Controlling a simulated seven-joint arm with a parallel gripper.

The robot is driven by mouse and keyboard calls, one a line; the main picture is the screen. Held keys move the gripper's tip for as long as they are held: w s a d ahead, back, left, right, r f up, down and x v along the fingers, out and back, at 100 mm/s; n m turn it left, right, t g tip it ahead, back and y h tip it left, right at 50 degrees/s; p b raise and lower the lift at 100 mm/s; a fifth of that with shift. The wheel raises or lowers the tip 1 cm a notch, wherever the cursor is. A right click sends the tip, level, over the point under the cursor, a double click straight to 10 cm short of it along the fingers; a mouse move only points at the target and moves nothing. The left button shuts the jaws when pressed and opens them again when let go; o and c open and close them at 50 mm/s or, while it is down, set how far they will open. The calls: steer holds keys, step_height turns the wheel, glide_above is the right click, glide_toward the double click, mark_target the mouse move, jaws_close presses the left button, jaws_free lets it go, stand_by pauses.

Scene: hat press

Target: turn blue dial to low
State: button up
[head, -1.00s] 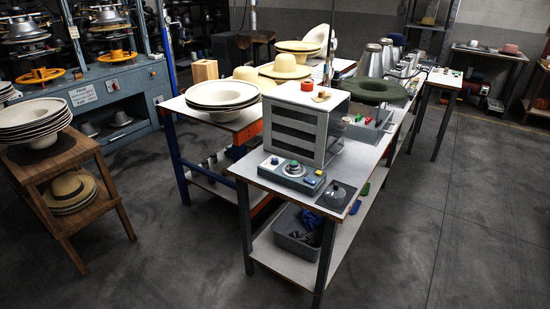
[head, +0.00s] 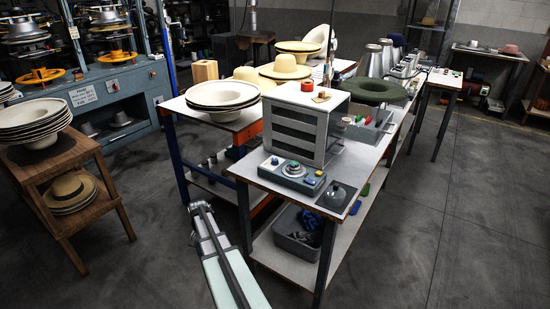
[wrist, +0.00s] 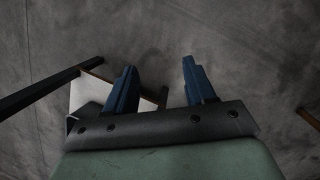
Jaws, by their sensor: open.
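A grey control box (head: 292,175) sits on the front end of the white-topped table. It has a round grey dial (head: 292,168) in the middle and small blue parts at its left (head: 274,161) and right (head: 309,181). Which of these is the blue dial I cannot tell, and no low mark is readable. My gripper (head: 201,208) is left of the table and below its top, apart from the box. In the wrist view its two blue fingers (wrist: 159,65) stand apart with nothing between them, over the floor. The box does not show there.
The white-topped table (head: 262,184) has a white slatted cabinet (head: 295,130) behind the box and a dark plate with a round grey piece (head: 337,195) at its right. A grey bin (head: 290,240) is on the lower shelf.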

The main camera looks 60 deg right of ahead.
steer(key=w+d+r+m+t, duration=0.1)
steer(key=w+d+r+m, duration=0.15)
steer(key=d+r, duration=0.75)
steer(key=m+t+h, duration=0.2)
steer(key=m, duration=0.5)
glide_toward(275, 160)
steer(key=f, duration=0.8)
steer(key=shift+w+d+f, duration=0.25)
steer(key=shift+w, duration=0.1)
steer(key=shift+c, duration=0.3)
jaws_close()
steer(key=shift+n, duration=0.25)
